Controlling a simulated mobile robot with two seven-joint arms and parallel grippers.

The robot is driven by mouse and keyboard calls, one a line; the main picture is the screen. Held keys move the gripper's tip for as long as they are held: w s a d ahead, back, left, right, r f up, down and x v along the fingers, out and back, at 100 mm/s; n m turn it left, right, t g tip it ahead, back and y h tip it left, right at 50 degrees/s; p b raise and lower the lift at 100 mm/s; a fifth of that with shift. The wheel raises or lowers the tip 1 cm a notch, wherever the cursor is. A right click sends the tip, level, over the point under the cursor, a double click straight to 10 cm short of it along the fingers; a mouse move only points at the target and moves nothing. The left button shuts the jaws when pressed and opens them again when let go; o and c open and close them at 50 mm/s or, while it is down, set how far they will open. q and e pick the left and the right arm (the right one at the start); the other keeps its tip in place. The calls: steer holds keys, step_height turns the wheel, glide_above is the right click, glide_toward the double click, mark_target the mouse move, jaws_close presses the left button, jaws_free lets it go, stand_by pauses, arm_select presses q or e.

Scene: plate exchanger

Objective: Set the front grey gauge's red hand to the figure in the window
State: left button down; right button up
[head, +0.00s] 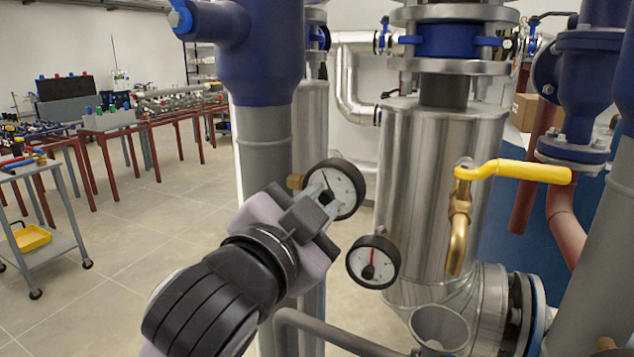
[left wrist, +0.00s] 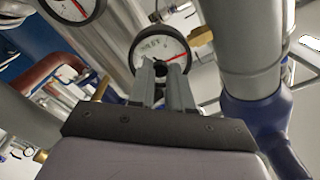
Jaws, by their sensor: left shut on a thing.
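A round gauge (head: 346,188) with a dark rim and pale face is mounted on the grey pipe by a brass fitting. It also shows in the left wrist view (left wrist: 147,46), with small lettering that I cannot read surely. A red hand (left wrist: 174,58) points to the right there. My left gripper (head: 325,196) is at the middle of this face, its two fingers (left wrist: 160,68) close together and shut on a small part there, probably the centre knob. The fingers hide the dial's centre and part of its face. My right gripper is not in view.
A second gauge (head: 373,262) with a red hand sits lower right, close to my gripper. A steel cylinder (head: 425,190) with a yellow-handled valve (head: 515,171) stands right. The thick grey pipe (head: 264,150) rises behind my wrist. Open floor (head: 110,240) lies left.

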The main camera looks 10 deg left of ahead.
arm_select(q)
steer(key=shift+r+m+p, duration=0.2)
steer(key=shift+m+p, duration=0.55)
steer(key=shift+m, duration=0.25)
steer(key=shift+f+m+p, duration=0.1)
steer(key=shift+m+p, duration=0.35)
steer(key=shift+m, duration=0.45)
steer(key=m, duration=0.2)
steer(key=shift+m, duration=0.4)
steer(key=m, duration=0.4)
steer(key=shift+f+m, duration=0.1)
steer(key=shift+m, duration=0.3)
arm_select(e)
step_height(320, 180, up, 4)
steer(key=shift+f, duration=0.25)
arm_select(q)
steer(key=c, duration=1.1)
jaws_free()
steer(key=shift+o, duration=0.2)
